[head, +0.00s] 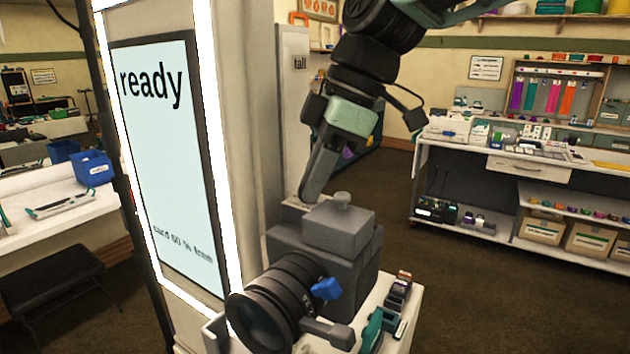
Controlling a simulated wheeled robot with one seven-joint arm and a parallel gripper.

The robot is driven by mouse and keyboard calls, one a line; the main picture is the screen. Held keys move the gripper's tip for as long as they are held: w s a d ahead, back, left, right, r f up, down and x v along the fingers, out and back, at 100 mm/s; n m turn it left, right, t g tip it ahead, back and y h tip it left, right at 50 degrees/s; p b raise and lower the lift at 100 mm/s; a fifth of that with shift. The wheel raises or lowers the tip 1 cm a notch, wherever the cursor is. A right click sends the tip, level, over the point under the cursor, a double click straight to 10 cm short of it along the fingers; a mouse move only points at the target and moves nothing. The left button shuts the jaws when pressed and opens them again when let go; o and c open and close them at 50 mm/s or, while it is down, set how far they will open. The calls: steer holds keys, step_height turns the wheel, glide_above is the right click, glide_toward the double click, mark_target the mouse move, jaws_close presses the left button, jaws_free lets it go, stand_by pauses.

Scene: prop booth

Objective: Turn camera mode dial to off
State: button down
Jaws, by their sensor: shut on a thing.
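The camera (352,268) is a grey block with a raised top housing and a small knob (342,199) on it. Its black lens (275,305) points to the lower left, and a blue lever-like part (326,289) sticks out beside the lens. My gripper (307,198) comes down from above at the camera's top, behind and left of the raised housing. Its fingers are shut, with the tips at the camera's top. The mode dial is not clearly visible; the fingertips and housing hide that spot, so its setting cannot be read.
A lit screen (165,160) reading "ready" stands close on the left. Small items (398,290) lie on the white stand right of the camera. A white workbench (520,165) with shelves is at the back right. Open floor lies between.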

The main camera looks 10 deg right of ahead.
steer(key=shift+w+n, duration=0.1)
steer(key=shift+n, duration=0.4)
steer(key=shift+g, duration=0.3)
steer(key=c, duration=1.2)
jaws_free()
steer(key=shift+c, duration=0.2)
